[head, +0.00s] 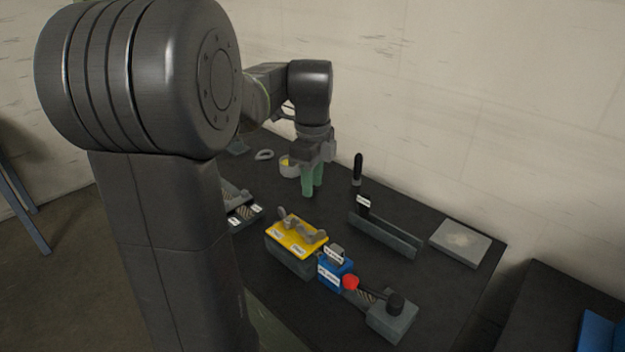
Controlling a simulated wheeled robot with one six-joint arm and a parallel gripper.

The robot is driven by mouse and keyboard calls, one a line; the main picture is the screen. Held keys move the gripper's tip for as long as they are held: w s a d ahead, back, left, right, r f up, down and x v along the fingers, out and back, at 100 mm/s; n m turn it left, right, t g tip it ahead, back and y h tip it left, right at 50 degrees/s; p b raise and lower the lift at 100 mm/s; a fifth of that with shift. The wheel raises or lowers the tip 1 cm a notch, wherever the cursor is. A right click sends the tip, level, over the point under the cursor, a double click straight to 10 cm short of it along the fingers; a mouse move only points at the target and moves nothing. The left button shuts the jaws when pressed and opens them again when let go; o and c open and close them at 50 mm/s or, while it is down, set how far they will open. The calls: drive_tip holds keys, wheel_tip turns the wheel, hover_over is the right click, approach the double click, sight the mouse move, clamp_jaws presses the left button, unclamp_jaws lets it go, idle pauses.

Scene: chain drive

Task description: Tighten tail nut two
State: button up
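My gripper (312,192) points down over the dark table, near its far side. Its two green fingers look close together. I cannot tell whether they are open or shut, and I see nothing held between them. Tail nut two cannot be made out at this size. A yellow-topped block (290,246) with grey metal parts on it stands in front of my gripper, apart from it. A blue labelled block (336,276) stands beside it on the right. A grey block (393,318) with a black knob (395,302) is nearest the front, and a red knob (350,283) is beside the blue block.
A grey rail (385,237) and an upright black handle (358,168) stand right of my gripper. A grey plate (460,242) lies at the right edge. A round cup (289,170) and a grey ring (264,155) lie left. My arm partly hides a labelled tray (246,217).

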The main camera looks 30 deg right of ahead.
sight(310, 227)
drive_tip(key=f+m+b, duration=0.1)
drive_tip(key=f+m, duration=0.3)
drive_tip(key=m, duration=0.7)
drive_tip(key=f+m+b, duration=0.1)
drive_tip(key=f+m, duration=0.4)
drive_tip(key=m, duration=0.7)
drive_tip(key=f+m+b, duration=0.2)
drive_tip(key=f+m, duration=0.3)
drive_tip(key=m, duration=0.6)
drive_tip(key=shift+w+a+f+m, duration=0.15)
drive_tip(key=shift+w+a+m, duration=0.05)
drive_tip(key=shift+m, duration=0.2)
